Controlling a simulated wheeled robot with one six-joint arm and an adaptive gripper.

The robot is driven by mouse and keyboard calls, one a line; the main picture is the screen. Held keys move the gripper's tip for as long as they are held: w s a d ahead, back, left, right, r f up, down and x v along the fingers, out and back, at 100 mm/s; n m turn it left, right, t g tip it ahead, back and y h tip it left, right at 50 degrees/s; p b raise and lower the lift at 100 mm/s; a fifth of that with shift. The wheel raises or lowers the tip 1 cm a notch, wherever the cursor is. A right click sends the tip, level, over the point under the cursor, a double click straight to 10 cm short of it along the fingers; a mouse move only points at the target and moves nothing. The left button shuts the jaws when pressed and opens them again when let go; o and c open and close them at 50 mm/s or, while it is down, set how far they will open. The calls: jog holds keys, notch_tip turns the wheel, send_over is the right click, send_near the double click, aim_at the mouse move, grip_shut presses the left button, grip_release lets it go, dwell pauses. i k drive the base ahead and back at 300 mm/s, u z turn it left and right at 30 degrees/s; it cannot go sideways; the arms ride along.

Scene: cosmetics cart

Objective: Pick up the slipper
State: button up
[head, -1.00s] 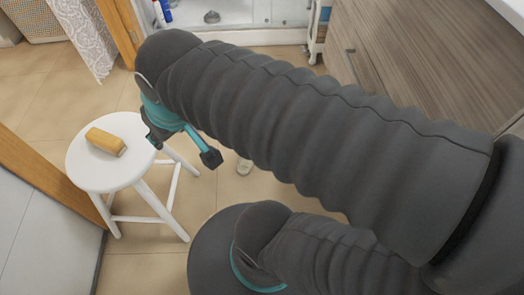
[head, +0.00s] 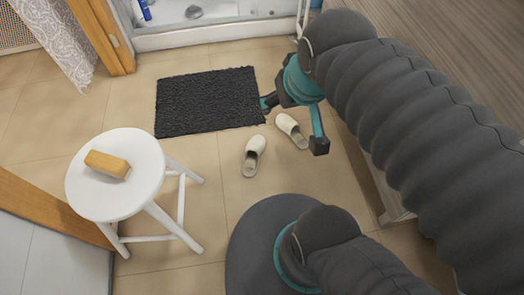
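A pair of pale cream slippers lies on the tiled floor in the head view. One slipper (head: 252,158) is in the middle of the floor, apart from my gripper in the picture. The other slipper (head: 291,130) is just to the right, and in the picture it shows between my gripper's two fingers. My gripper (head: 293,125) is open and empty, with its dark tips spread wide. I cannot tell its exact height above the slippers.
A dark bath mat (head: 205,102) lies behind the slippers. A white round stool (head: 130,190) with a tan block (head: 107,164) on it stands at left. A wood-fronted cabinet (head: 450,50) is at right, partly behind my arm. Floor between stool and slippers is clear.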

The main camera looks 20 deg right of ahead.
aim_at(255, 146)
jog(key=u, duration=1.05)
jog(key=k, duration=0.95)
jog(key=u, duration=0.35)
